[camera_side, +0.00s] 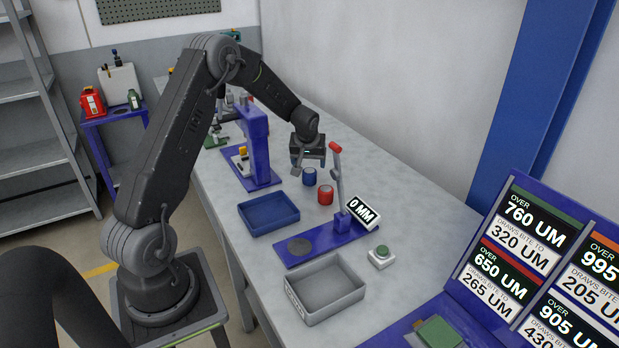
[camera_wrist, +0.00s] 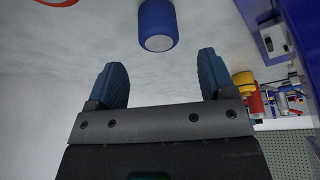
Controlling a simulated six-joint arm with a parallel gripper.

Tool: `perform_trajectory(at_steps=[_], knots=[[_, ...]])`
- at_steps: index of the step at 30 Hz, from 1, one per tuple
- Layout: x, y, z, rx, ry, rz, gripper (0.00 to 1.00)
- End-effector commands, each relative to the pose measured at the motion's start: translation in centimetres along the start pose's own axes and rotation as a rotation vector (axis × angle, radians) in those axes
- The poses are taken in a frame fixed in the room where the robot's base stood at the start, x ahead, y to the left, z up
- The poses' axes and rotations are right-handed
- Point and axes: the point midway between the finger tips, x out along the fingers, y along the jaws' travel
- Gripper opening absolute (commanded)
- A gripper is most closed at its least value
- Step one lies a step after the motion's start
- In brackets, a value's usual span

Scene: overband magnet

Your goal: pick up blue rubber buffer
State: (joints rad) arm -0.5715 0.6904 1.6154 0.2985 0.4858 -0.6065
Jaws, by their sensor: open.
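The blue rubber buffer (camera_side: 309,177) is a small blue cylinder standing upright on the grey bench. In the wrist view the blue buffer (camera_wrist: 158,24) is at the top centre, with its pale end face showing. My gripper (camera_side: 297,172) is above the bench, just left of the buffer in the side view. In the wrist view my gripper (camera_wrist: 160,80) has its two blue-padded fingers spread wide apart, with nothing between them. The buffer lies beyond the fingertips, roughly in line with the gap, and does not touch them.
A red cylinder (camera_side: 325,194) stands close to the blue one. A lever fixture with a red knob (camera_side: 336,148) and a "0 MM" display (camera_side: 363,213) are nearby. A blue tray (camera_side: 268,213), a grey bin (camera_side: 326,289) and a green button (camera_side: 382,255) are on the bench.

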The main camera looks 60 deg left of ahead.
Motion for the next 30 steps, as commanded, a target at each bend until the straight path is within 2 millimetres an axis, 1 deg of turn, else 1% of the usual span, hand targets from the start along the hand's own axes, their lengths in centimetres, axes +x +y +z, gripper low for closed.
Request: perform_trajectory(at_steps=[4,9,12,15,21,23,30], knots=[[1.2,0.0,0.1,0.0,-0.001,0.0,0.76],[3.8,0.0,0.3,0.0,-0.002,-0.001,0.76],[4.9,0.0,0.2,0.0,0.0,0.0,0.76],[5.3,0.0,0.2,0.0,0.0,0.001,0.76],[5.3,0.0,0.2,0.0,0.001,0.001,0.76],[5.3,0.0,0.2,0.0,0.001,0.001,0.72],[5.3,0.1,0.2,0.0,0.0,0.001,0.49]])
